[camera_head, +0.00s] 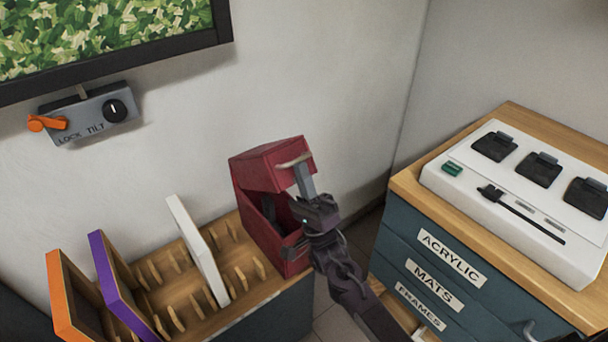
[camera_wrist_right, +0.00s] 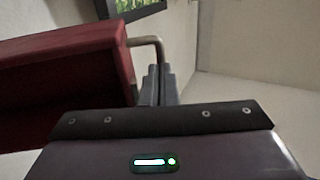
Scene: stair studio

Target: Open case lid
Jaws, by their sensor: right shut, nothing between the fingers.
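The red case (camera_head: 270,235) stands at the right end of the wooden rack, against the wall. Its lid (camera_head: 267,167) is raised at a slant, with a dark gap between lid and body. A pale bar handle (camera_head: 293,160) is on the lid's front; it also shows in the right wrist view (camera_wrist_right: 150,41). My right gripper (camera_head: 302,170) is shut and empty, its fingertips beside the handle. I cannot tell whether they touch it. The lid also shows in the right wrist view (camera_wrist_right: 65,75), left of the fingers (camera_wrist_right: 162,78). My left gripper is not in view.
Orange, purple and white framed panels stand in the slotted rack (camera_head: 190,285) left of the case. A teal drawer cabinet (camera_head: 400,235) with a white device (camera_head: 520,200) on top stands at right. A lock-and-tilt box (camera_head: 90,112) is on the wall under a picture.

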